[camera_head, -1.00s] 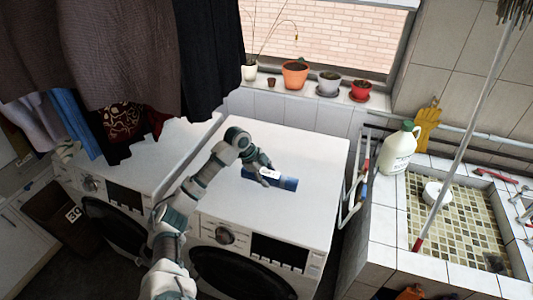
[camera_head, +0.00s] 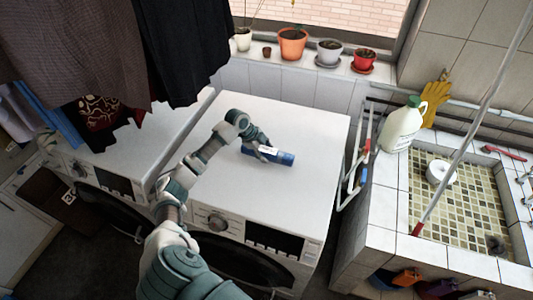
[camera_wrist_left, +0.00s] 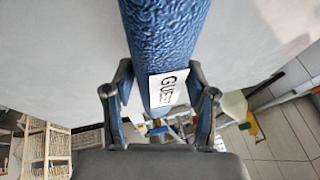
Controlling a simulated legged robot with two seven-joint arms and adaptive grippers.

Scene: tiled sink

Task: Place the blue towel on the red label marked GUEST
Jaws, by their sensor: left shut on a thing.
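The blue towel (camera_head: 286,158) is a roll lying on the white top of the right-hand washing machine (camera_head: 300,120). My left gripper (camera_head: 259,149) is at the towel's left part, shut on it. In the left wrist view the blue towel (camera_wrist_left: 165,30) runs between the two fingers of the left gripper (camera_wrist_left: 160,78). A white tag (camera_wrist_left: 168,89) reading GUEST is on the towel; the tag also shows as a small white patch in the head view (camera_head: 268,150). I see no red label. My right gripper is not in view.
Dark clothes (camera_head: 180,45) hang above the left machine. Potted plants stand on the sill (camera_head: 310,65) behind. A tiled sink (camera_head: 395,225) with a white jug (camera_head: 401,126) and a slanted pole (camera_head: 470,120) is at right. The machine top around the towel is clear.

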